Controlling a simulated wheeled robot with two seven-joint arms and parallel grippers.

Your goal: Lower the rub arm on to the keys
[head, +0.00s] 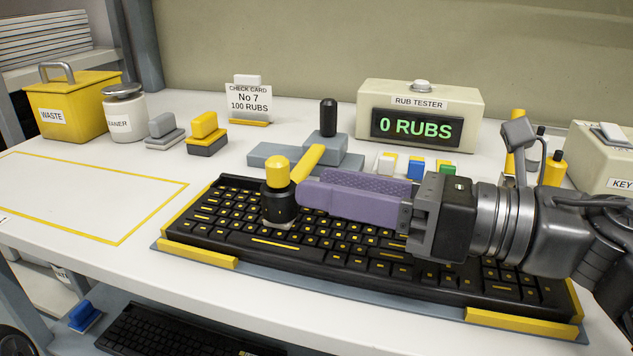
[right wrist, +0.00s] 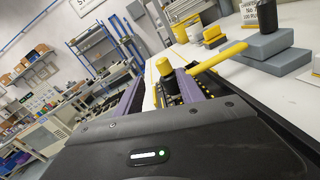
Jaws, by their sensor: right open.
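The rub arm (head: 309,163) is a yellow bar running from a grey stepped stand (head: 272,153) to a black round rub head (head: 280,207) with a yellow knob (head: 277,172) on top. The head stands upright over the left-middle keys of the black keyboard (head: 340,235), and its pale foot appears to touch them. My right gripper (head: 312,187) is open, its purple fingers just right of the head and above the keys. In the right wrist view, the yellow knob (right wrist: 163,66) and the yellow bar (right wrist: 218,57) show beyond the fingers (right wrist: 165,98). My left gripper is out of view.
The rub tester (head: 420,112) behind the keyboard reads 0 RUBS. Coloured blocks (head: 416,167) sit before it. A check card (head: 248,100), a yellow waste bin (head: 72,105) and a cleaner jar (head: 124,115) stand at the back left. The yellow-outlined area (head: 85,200) is empty.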

